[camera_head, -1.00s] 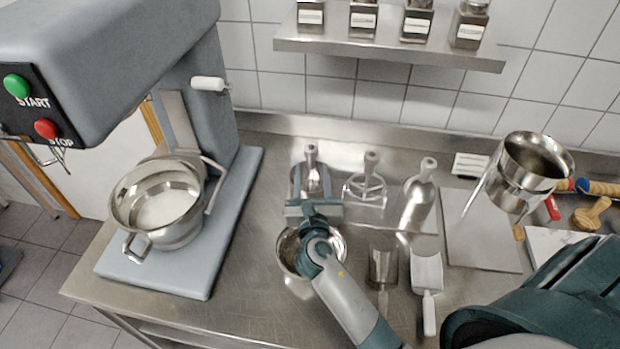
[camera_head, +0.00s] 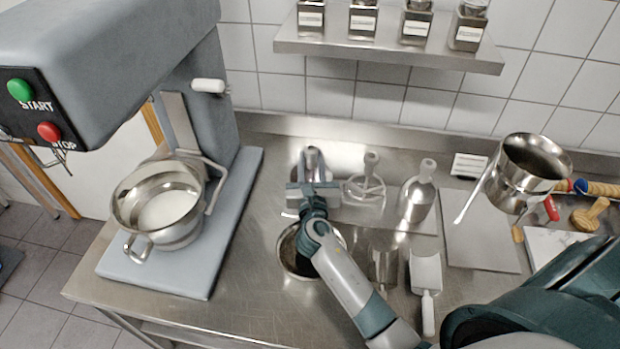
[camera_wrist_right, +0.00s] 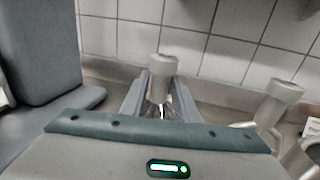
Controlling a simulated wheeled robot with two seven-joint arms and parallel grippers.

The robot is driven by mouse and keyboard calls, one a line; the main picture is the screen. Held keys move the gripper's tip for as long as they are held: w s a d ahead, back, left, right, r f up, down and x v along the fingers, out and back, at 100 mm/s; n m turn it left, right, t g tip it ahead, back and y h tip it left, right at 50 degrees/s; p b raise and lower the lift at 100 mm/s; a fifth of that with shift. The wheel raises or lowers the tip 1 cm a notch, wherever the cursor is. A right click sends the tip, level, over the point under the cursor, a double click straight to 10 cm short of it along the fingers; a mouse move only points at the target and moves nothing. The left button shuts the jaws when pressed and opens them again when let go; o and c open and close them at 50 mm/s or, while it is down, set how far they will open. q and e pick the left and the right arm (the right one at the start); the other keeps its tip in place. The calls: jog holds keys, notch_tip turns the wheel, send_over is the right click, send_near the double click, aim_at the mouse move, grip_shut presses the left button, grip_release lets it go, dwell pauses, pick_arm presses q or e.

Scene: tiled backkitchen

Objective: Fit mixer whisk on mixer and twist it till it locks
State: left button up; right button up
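The mixer (camera_head: 130,50) stands at the left, with a metal bowl (camera_head: 160,205) on its base. The mixer whisk (camera_head: 311,158) is upright on the counter at the left end of a row of attachments. Its lower part is largely hidden by my right gripper (camera_head: 312,172). In the right wrist view, the whisk's round grey top (camera_wrist_right: 162,68) stands between the two fingers of my right gripper (camera_wrist_right: 160,88). The fingers look open around it, without a clear grip. My left gripper is not in view.
A paddle-like attachment (camera_head: 369,180) and a bell-shaped attachment (camera_head: 418,195) stand right of the whisk. A small bowl (camera_head: 290,255) and a scoop (camera_head: 426,270) lie in front. A shelf with jars (camera_head: 390,44) hangs above. The counter between mixer base and whisk is clear.

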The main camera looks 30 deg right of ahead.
aim_at(311, 156)
grip_shut()
jog(key=shift+r+p, duration=1.25)
jog(key=shift+r, duration=4)
